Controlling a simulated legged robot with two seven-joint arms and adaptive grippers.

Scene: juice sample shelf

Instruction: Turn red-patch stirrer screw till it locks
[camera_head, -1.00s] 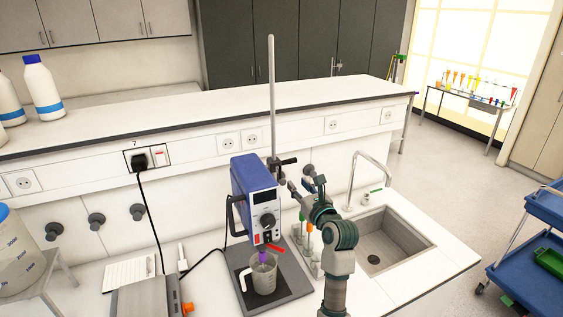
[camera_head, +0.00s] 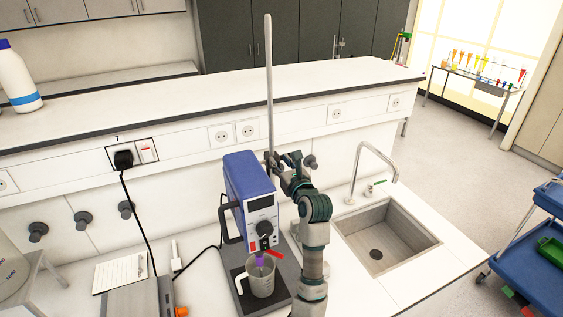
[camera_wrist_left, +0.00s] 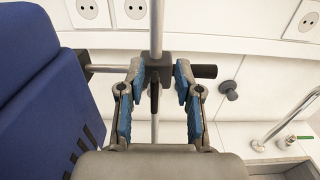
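The blue stirrer (camera_head: 250,185) stands over a beaker (camera_head: 262,281) on a dark base plate and has a small red patch on its front panel. Its clamp joins the upright metal rod (camera_head: 269,80). In the left wrist view, the dark clamp (camera_wrist_left: 160,68) sits on the rod, with a black screw handle (camera_wrist_left: 205,71) pointing right and another dark screw (camera_wrist_left: 154,97) pointing towards me. My left gripper (camera_wrist_left: 158,95) is open, its blue-padded fingers on either side of the near screw with gaps visible. In the head view the gripper (camera_head: 285,162) partly hides the clamp. My right gripper is not in view.
A sink (camera_head: 385,238) with a tap lies right of the arm. A shelf ledge (camera_head: 200,108) runs behind the stirrer. A notepad (camera_head: 120,272) and a grey device (camera_head: 137,299) lie at the left. Cables run between the stirrer, bench and socket.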

